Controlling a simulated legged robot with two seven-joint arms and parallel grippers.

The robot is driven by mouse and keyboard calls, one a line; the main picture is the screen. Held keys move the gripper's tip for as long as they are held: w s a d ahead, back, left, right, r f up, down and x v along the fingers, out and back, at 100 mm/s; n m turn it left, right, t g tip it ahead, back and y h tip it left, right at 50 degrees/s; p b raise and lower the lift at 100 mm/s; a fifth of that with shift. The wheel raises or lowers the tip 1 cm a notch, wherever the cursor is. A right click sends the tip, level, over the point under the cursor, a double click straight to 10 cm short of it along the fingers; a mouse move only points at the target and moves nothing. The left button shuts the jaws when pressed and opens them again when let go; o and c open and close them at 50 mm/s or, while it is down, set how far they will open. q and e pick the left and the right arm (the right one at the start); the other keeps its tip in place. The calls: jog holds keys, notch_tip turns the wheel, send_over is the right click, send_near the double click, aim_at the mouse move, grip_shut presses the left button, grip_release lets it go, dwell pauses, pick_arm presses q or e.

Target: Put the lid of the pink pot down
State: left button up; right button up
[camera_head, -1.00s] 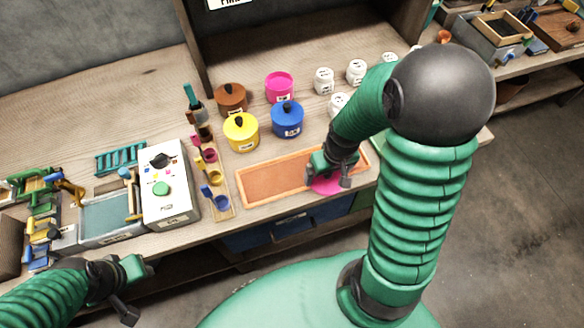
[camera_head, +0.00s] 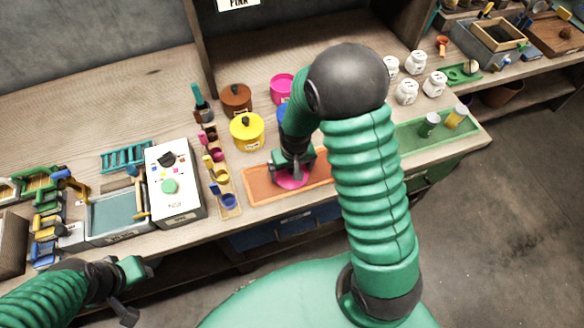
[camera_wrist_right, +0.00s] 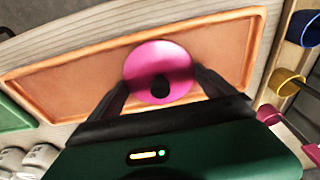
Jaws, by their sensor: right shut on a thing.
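The pink lid (camera_head: 291,178) is a round disc with a dark knob, at my right gripper (camera_head: 292,164), over the orange tray (camera_head: 262,189). In the right wrist view the pink lid (camera_wrist_right: 158,62) shows between the fingers of my right gripper (camera_wrist_right: 162,85), which is shut on it. I cannot tell whether the lid touches the tray. The pink pot (camera_head: 282,87) stands open at the back, partly hidden by my right arm. My left gripper (camera_head: 130,285) is at the lower left, away from the pots; its fingers are unclear.
A yellow pot (camera_head: 246,132) and a brown pot (camera_head: 236,98) have lids on. The blue pot is mostly hidden by my right arm. A green tray (camera_head: 408,145) with two jars lies right. Scoops (camera_head: 222,176) stand left of the orange tray (camera_wrist_right: 60,85).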

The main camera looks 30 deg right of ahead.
jog(key=o, duration=1.1)
jog(key=shift+a, duration=0.1)
jog(key=shift+o, duration=0.2)
jog(key=shift+d+r, duration=0.1)
jog(key=shift+d, duration=0.25)
jog(key=shift+d+r, duration=0.2)
jog(key=shift+r, duration=0.15)
notch_tip(320, 180, up, 11)
jog(key=s+a+p, duration=0.1)
jog(key=s+p, duration=0.1)
pick_arm(q)
jog(key=shift+d+r, duration=0.1)
jog(key=shift+r, duration=0.65)
pick_arm(e)
jog(key=s+a+n, duration=0.2)
jog(key=s+a, duration=0.5)
jog(key=shift+s+n+t, duration=0.15)
jog(key=shift+n+t, duration=0.15)
jog(key=shift+t, duration=0.1)
